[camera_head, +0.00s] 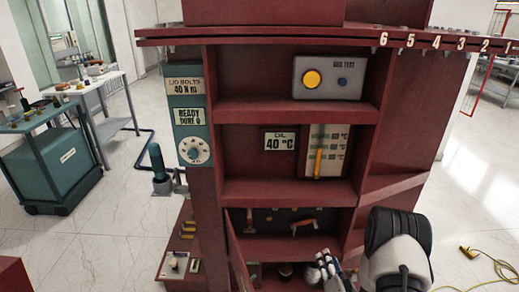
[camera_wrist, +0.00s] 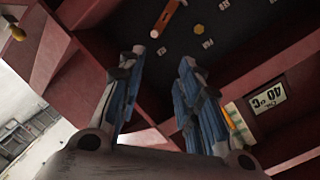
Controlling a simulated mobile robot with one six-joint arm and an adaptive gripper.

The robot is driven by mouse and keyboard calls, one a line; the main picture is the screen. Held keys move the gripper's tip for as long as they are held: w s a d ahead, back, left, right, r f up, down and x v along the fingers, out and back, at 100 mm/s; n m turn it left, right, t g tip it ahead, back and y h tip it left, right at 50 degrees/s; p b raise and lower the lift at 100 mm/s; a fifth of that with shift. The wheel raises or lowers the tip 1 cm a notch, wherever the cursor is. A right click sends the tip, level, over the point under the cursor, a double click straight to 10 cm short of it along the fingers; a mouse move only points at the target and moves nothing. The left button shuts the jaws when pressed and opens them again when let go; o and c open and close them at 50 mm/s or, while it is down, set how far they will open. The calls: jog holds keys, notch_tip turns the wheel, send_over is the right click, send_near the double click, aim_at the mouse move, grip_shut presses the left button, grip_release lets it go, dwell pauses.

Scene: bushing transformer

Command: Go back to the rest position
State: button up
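My gripper (camera_head: 328,268) is low in front of the dark red cabinet's bottom compartment, to the right of its middle. In the wrist view my gripper (camera_wrist: 163,58) has its two blue-padded fingers apart, with nothing between them. The wrist view is upside down relative to the head view. Beyond the fingertips is a dark panel (camera_wrist: 225,45) with an orange-handled tool (camera_wrist: 168,18), a yellow nut-like piece (camera_wrist: 197,29) and small white labels. The tool also shows in the head view (camera_head: 303,223), apart from my gripper.
The red cabinet's shelves (camera_head: 285,192) and side walls surround the compartment closely. Above are an oil gauge sign (camera_head: 279,141) and a grey box with a yellow button (camera_head: 334,78). A teal cart (camera_head: 60,165) stands left. A yellow cable (camera_head: 490,262) lies on the right floor.

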jog(key=w+r+n+g, duration=0.3)
jog(key=w+r, duration=0.1)
jog(key=r, duration=0.6)
jog(key=s+a+r+n+g+h, duration=0.15)
jog(key=s+r, duration=0.35)
jog(key=r, duration=0.5)
jog(key=s+a+r+n+g, duration=0.1)
jog(key=s+a+r+g, duration=0.1)
jog(key=s, duration=0.8)
jog(key=s+a+r+n+g, duration=0.2)
jog(key=s+r+g, duration=0.1)
jog(key=s, duration=0.8)
jog(key=s+a+r+n+g, duration=0.2)
jog(key=s+r, duration=0.3)
jog(key=s, duration=0.5)
jog(key=shift+s+a+y, duration=0.3)
jog(key=shift+a+y, duration=0.1)
jog(key=shift+y, duration=0.05)
jog(key=shift+c, duration=0.4)
